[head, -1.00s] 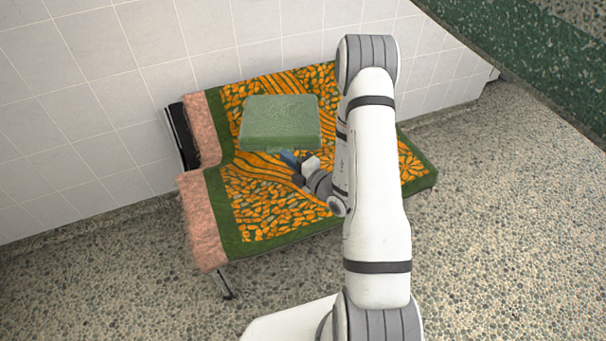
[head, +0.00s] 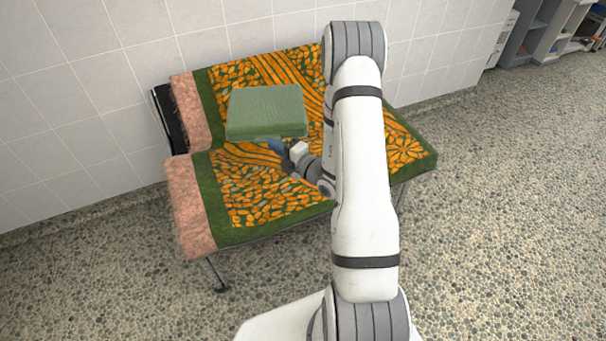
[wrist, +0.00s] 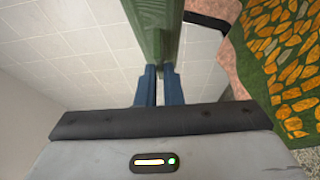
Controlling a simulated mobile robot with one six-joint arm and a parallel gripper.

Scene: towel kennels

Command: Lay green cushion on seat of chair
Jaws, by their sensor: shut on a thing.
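The green cushion (head: 266,110) is a flat square block, held out in front of the chair's backrest in the head view. My gripper (head: 279,146) is shut on its near edge. In the wrist view the cushion (wrist: 155,28) shows edge-on between the two blue fingers of my gripper (wrist: 158,85). The chair (head: 262,190) is wide, with a patterned orange and green cover and a pink strip at its left. It also shows at the right of the wrist view (wrist: 285,60). I cannot tell whether the cushion touches the chair. My arm hides the chair's right middle part.
A white tiled wall (head: 80,120) stands behind the chair. The pebbled floor (head: 500,200) is clear at right and in front. Grey shelves (head: 540,30) with small items stand at the far top right.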

